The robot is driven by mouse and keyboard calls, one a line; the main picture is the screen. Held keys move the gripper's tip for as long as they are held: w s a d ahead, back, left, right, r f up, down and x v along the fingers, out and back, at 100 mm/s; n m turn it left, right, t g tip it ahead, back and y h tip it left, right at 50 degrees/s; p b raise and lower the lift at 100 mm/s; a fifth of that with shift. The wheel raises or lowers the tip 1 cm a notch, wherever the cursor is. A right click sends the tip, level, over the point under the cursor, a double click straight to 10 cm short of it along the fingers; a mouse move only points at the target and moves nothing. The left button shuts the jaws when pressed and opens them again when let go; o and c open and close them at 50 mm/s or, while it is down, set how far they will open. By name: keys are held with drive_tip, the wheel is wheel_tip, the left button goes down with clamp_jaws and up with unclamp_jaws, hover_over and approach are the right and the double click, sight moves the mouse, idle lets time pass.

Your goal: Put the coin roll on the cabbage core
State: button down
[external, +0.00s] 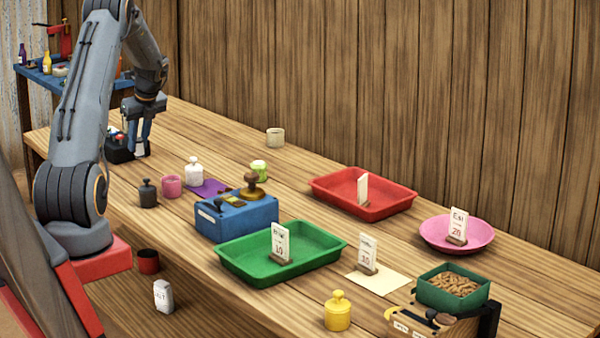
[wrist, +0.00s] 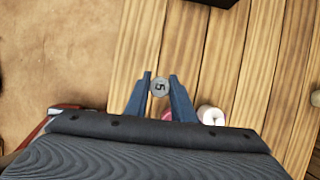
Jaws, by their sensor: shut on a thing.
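My gripper (external: 143,125) is at the far left end of the wooden table, pointing down. In the wrist view its blue fingers (wrist: 160,90) are closed on the coin roll (wrist: 160,86), whose grey round end with a 5 faces the camera. In the external view the roll is mostly hidden by the fingers, and I cannot tell its height above the table. What looks like the cabbage core (external: 259,169), a small pale green stub, stands on the table right of the gripper, behind the blue box, apart from the roll.
A dark box with a red top (external: 120,146) stands close beside my gripper. Green (external: 245,272) and red (external: 390,205) trays lie right.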

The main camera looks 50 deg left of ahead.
drive_tip(key=w+d+r+m+t+b, duration=0.1)
drive_tip(key=w+d+b, duration=0.15)
drive_tip(key=w, duration=0.65)
drive_tip(key=w+d+r+m+b, duration=0.1)
drive_tip(key=w+d+m+b, duration=0.15)
drive_tip(key=w, duration=0.65)
wheel_tip(320, 180, up, 2)
drive_tip(key=m+b, duration=0.2)
drive_tip(key=b, duration=0.1)
hover_over(259, 163)
drive_tip(key=shift+n+t, duration=0.35)
drive_tip(key=shift+t, duration=0.15)
wheel_tip(259, 163, down, 9)
drive_tip(key=shift+w+a+r+p, duration=0.1)
drive_tip(key=shift+a+r+p, duration=0.1)
drive_tip(key=shift+p, duration=0.6)
drive_tip(key=shift+f, duration=0.15)
drive_tip(key=c, duration=1.5)
unclamp_jaws()
drive_tip(key=shift+h, duration=0.3)
drive_tip(key=b+v, duration=0.1)
drive_tip(key=v, duration=1.1)
drive_tip(key=shift+d+b, duration=0.15)
drive_tip(key=shift+b, duration=0.25)
